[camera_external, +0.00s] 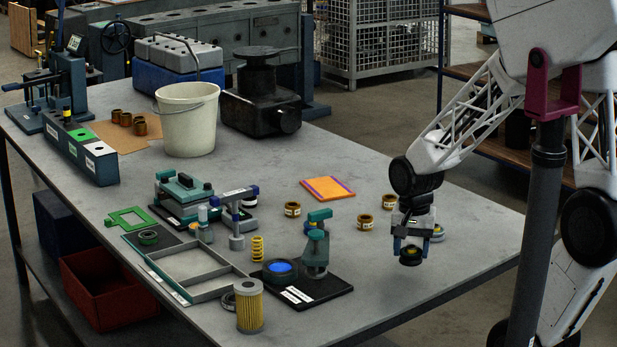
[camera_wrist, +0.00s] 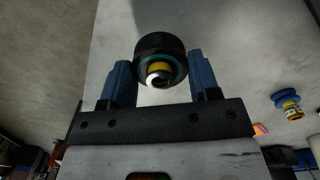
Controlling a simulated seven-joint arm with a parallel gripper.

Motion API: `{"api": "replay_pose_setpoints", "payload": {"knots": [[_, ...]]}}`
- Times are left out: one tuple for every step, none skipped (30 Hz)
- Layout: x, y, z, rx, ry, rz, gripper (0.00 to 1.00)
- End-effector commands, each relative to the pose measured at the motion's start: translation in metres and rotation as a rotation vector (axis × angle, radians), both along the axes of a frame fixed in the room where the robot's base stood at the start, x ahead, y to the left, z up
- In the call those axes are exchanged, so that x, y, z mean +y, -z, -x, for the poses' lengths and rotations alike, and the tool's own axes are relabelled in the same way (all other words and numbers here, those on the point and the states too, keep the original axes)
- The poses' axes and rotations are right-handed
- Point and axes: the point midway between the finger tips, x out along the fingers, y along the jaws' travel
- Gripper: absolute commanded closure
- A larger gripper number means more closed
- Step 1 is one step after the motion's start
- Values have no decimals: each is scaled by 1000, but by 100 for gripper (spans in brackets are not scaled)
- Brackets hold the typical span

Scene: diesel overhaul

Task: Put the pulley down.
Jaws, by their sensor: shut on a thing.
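The pulley (camera_external: 411,257) is a small dark round part with a yellow middle. My gripper (camera_external: 411,243) is shut on it at the right part of the grey table (camera_external: 380,290). In the wrist view, the pulley (camera_wrist: 161,50) sits between the two blue fingers of my gripper (camera_wrist: 159,66), with a teal ring and a yellow core facing the camera. I cannot tell for sure whether its underside touches the table.
Several brass bushings (camera_external: 364,222) stand left of my gripper. A black plate with a teal fixture (camera_external: 318,245) and a yellow filter (camera_external: 249,305) stand further left. Table around the pulley's front is bare.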

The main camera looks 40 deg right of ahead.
Motion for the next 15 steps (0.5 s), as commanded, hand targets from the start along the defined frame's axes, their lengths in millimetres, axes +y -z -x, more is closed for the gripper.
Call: {"api": "replay_pose_setpoints", "payload": {"knots": [[-2,-2,-8,0,2,0,80],[-3,-3,-12,0,3,0,80],[-5,-4,-19,0,4,0,80],[-6,-6,-24,0,5,0,80],[-7,-7,-30,0,6,0,80],[-10,-8,-38,1,8,0,80],[-11,-9,-44,0,9,0,80],[-13,-11,-51,1,11,0,80],[-15,-12,-59,1,12,0,80],[-17,-13,-66,1,13,1,80],[-19,-14,-73,1,15,1,80],[-21,-15,-82,1,16,0,80],[-23,-17,-88,0,18,0,80],[-25,-17,-94,0,19,0,80],[-28,-19,-104,0,21,0,80]]}}
